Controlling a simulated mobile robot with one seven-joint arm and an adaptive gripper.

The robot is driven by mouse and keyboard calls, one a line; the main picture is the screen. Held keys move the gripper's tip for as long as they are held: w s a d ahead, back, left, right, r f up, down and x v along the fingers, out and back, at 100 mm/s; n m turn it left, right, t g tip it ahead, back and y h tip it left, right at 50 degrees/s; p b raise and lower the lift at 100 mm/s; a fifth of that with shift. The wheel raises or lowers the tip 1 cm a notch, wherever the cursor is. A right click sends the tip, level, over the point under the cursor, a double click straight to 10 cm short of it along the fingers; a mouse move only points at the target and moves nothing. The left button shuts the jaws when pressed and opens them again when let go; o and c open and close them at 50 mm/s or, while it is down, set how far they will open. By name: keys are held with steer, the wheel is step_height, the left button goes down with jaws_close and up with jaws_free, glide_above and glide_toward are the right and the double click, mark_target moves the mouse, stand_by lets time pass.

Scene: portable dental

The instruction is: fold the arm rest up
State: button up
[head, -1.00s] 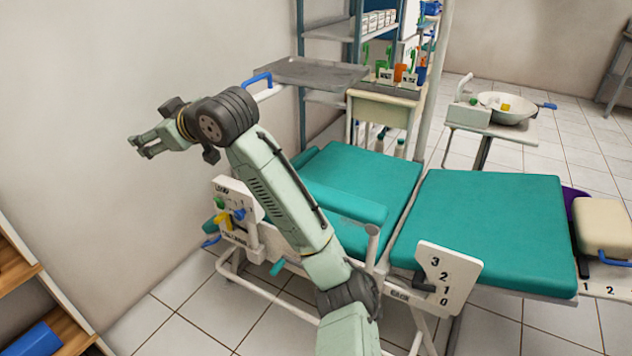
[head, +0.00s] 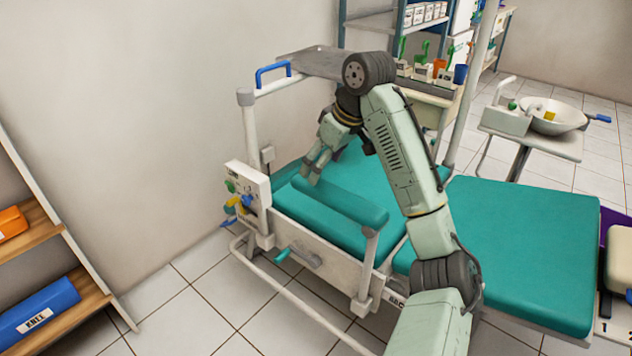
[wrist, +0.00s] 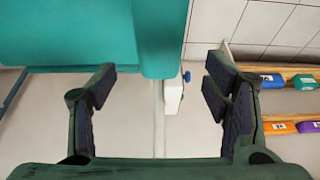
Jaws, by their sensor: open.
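The arm rest (head: 345,205) is a long teal padded bar lying flat along the near side of the teal chair. A grey-white post (head: 368,255) stands under its right end. My gripper (head: 306,178) is open and empty, with its fingers pointing down at the arm rest's left end. In the wrist view, the end of the arm rest (wrist: 160,40) shows between my two open fingers (wrist: 161,70), with clear gaps on both sides. I cannot tell the exact height of the fingertips over the pad.
A white panel with coloured knobs (head: 248,190) stands left of the arm rest. A teal-handled crank (head: 290,256) sticks out below it. A rail with a blue handle (head: 273,72) and a grey tray (head: 325,60) are behind. A wooden shelf (head: 45,240) stands at far left; floor between is clear.

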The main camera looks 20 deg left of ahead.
steer(key=x, duration=0.7)
steer(key=shift+c, duration=0.4)
jaws_close()
stand_by(0.5)
